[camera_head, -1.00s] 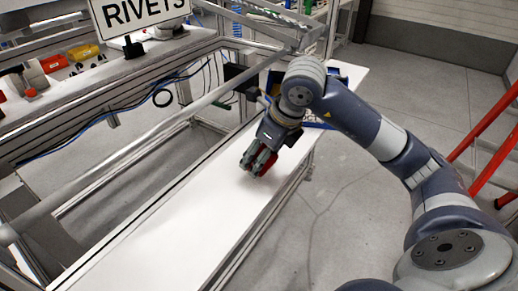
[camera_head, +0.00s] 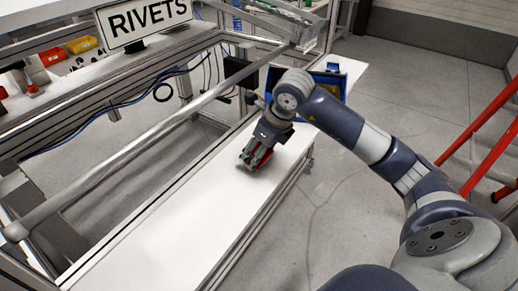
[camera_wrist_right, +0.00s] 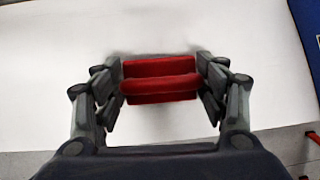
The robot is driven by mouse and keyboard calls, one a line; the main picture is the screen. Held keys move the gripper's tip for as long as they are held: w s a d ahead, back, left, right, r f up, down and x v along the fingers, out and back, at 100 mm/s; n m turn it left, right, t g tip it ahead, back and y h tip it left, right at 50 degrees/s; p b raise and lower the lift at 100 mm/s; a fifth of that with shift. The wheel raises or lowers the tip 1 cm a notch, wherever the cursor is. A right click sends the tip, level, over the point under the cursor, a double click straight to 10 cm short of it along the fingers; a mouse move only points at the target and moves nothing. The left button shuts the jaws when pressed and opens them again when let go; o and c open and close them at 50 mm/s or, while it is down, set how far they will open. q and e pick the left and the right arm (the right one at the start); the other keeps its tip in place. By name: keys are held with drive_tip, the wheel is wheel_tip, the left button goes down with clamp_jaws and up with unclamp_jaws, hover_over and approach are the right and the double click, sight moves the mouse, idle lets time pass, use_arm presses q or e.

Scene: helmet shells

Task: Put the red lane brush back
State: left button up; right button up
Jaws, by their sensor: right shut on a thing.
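My right gripper (camera_head: 254,160) is over the white bench top in the middle of the head view, pointing down. It is shut on the red lane brush (camera_wrist_right: 160,80), which sits between its two fingers in the right wrist view. Only a little of the red brush (camera_head: 263,160) shows in the head view, as the fingers hide most of it. The brush is at or just above the bench surface; I cannot tell whether it touches. My left gripper is not in view.
The white bench top (camera_head: 180,215) is bare toward the near left. A blue bin (camera_head: 331,80) stands at its far end, behind my right wrist. A metal frame with a RIVETS sign (camera_head: 146,20) runs along the left. Red rails (camera_head: 480,135) stand at the right.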

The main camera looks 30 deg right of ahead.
drive_tip(key=o, duration=1.3)
drive_tip(key=shift+f, duration=0.1)
drive_tip(key=shift+r, duration=0.2)
drive_tip(key=shift+s+d+r, duration=0.1)
drive_tip(key=shift+r, duration=0.2)
drive_tip(key=b+v, duration=0.1)
drive_tip(key=v, duration=1)
drive_tip(key=shift+s+r, duration=0.1)
drive_tip(key=shift+s, duration=0.1)
